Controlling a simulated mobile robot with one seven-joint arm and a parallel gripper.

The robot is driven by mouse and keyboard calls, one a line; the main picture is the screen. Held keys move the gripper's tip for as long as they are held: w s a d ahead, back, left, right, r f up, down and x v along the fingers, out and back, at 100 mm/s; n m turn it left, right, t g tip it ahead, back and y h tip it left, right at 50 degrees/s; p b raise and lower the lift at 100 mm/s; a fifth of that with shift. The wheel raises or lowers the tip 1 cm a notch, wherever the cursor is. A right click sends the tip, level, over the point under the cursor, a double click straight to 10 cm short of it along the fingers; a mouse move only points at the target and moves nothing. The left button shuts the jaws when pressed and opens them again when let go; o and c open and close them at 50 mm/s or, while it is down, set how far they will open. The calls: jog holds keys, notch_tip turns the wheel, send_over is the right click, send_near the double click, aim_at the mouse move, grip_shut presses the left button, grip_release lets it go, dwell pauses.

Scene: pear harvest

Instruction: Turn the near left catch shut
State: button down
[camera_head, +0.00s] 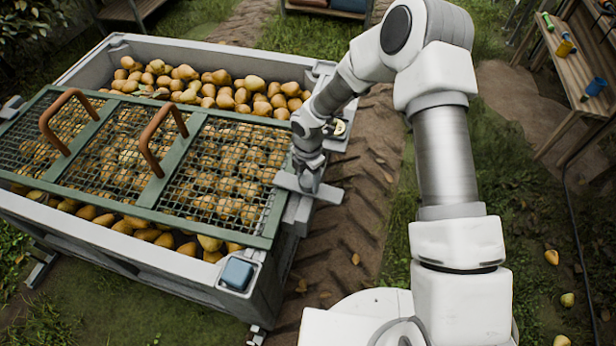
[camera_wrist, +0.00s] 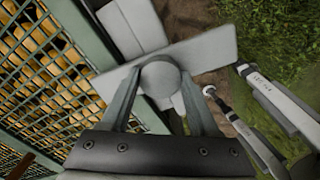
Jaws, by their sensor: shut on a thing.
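The catch (camera_head: 328,193) is a pale grey flat bar on the bin's rim, on the right side in the head view. In the wrist view the catch (camera_wrist: 208,52) has a round hub, and the bar lies crosswise. Its left end reaches the edge of the green mesh lid (camera_head: 155,190) and seems to overlap the frame. My gripper (camera_head: 309,180) is down at the catch. In the wrist view my gripper (camera_wrist: 160,85) has a finger on each side of the hub, shut on it. The fingertips' contact is partly hidden.
The grey bin (camera_head: 85,240) is full of pears under the lid, which has two brown handles (camera_head: 160,140). Another catch (camera_head: 12,106) shows at the far left. A wooden bench (camera_head: 570,75) stands at the upper right. Dirt track lies right of the bin.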

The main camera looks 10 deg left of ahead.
aim_at(308, 180)
jog(key=shift+n, duration=0.5)
jog(key=shift+c, duration=0.6)
grip_release()
jog(key=shift+r, duration=0.1)
notch_tip(308, 180, up, 17)
jog(key=p, duration=0.3)
jog(key=shift+p, duration=0.3)
jog(key=shift+r, duration=0.1)
